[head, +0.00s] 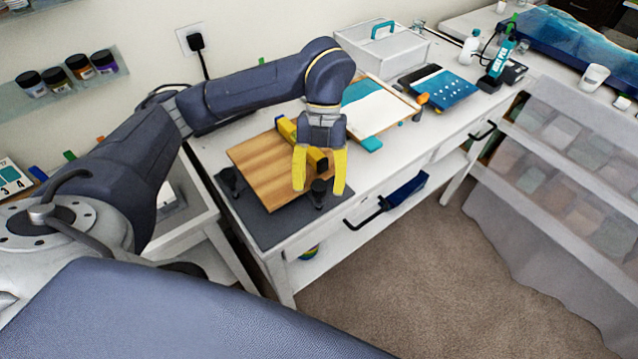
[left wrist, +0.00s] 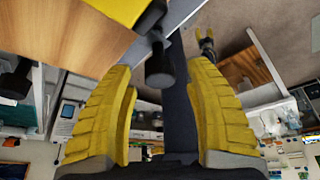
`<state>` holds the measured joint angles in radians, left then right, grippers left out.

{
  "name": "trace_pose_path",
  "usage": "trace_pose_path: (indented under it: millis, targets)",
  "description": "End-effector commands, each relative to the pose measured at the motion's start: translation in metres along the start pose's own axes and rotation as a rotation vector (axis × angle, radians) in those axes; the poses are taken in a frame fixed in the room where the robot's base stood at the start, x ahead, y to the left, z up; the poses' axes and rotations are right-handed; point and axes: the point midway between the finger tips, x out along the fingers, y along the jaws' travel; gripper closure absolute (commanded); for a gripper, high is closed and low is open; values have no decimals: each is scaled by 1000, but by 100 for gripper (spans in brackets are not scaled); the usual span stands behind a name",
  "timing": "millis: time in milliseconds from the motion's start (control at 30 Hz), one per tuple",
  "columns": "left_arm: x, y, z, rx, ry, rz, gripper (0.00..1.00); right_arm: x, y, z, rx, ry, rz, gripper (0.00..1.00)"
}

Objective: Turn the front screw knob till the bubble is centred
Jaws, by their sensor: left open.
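In the left wrist view the dark knob (left wrist: 160,68) shows between the spread fingertips (left wrist: 158,72), with a visible gap to each finger. A yellow spirit level (head: 287,128) lies on the board, partly hidden behind my gripper. Its bubble cannot be made out.
Another black screw knob (head: 231,181) stands at the board's left corner. A dark grey mat (head: 265,231) lies under the board on the white table. A framed white panel (head: 378,110), a blue tray (head: 445,89) and a clear box (head: 382,48) stand farther right.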

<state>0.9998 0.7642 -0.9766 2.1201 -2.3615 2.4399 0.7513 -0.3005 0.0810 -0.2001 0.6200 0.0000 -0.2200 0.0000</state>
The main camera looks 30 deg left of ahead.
Motion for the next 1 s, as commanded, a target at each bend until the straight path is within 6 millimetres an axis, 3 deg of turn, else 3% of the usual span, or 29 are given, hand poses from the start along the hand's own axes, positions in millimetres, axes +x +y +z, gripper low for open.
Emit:
trace_pose_path:
  millis: [533, 1000]
  targets:
    - [8, 0, 0, 0, 0, 0, 47, 0, 1, 0, 0, 0, 1, 46]
    - [8, 0, 0, 0, 0, 0, 100, 0, -2, -1, 1, 1, -2, 46]
